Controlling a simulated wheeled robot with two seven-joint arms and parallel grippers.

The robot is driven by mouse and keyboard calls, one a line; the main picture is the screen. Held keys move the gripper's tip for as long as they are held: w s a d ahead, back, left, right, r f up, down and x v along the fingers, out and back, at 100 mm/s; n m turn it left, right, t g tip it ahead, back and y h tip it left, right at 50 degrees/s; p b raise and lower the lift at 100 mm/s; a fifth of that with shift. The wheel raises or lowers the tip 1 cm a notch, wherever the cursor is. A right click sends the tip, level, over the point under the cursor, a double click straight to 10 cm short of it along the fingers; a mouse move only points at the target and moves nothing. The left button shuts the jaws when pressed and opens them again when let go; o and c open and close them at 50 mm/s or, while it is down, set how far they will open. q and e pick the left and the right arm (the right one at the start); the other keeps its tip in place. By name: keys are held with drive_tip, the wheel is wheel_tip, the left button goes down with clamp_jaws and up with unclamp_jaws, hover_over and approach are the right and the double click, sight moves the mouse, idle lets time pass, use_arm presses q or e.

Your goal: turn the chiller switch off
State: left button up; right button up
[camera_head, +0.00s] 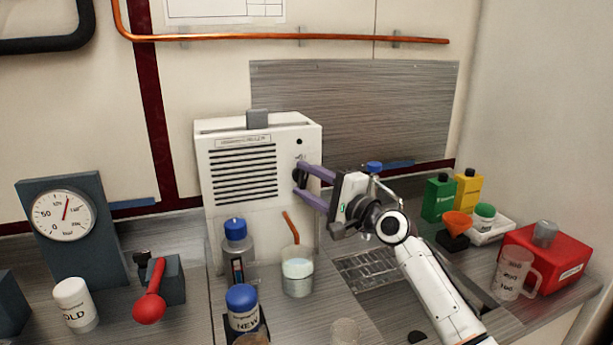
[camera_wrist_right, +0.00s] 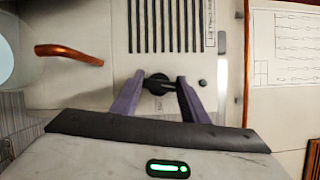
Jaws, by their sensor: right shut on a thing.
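The chiller (camera_head: 262,230) is a white box with a slotted grille, standing on the bench at the centre. Its switch (camera_wrist_right: 157,84) is a black rotary knob on the front face. My right gripper (camera_head: 300,178) reaches it from the right with two purple fingers. In the right wrist view the fingers of my right gripper (camera_wrist_right: 160,80) are on either side of the knob and shut on it. The fingers partly hide the knob in the head view, and its marks are too small to read. My left gripper is not in view.
A beaker (camera_head: 298,272) with an orange rod stands before the chiller, beside a blue-capped bottle (camera_head: 238,255). A gauge (camera_head: 63,215) and a red-handled lever (camera_head: 150,305) are at the left. Green (camera_head: 437,198) and yellow (camera_head: 467,190) bottles and a red box (camera_head: 545,260) are at the right.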

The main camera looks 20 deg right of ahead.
drive_tip(key=shift+n+g+p, duration=0.3)
drive_tip(key=shift+n+p, duration=0.2)
drive_tip(key=shift+n, duration=0.4)
drive_tip(key=shift+f, duration=0.1)
drive_tip(key=o, duration=1.1)
drive_tip(key=shift+c, duration=0.2)
drive_tip(key=v, duration=1)
drive_tip(key=shift+s+b, duration=0.2)
drive_tip(key=shift+b, duration=0.15)
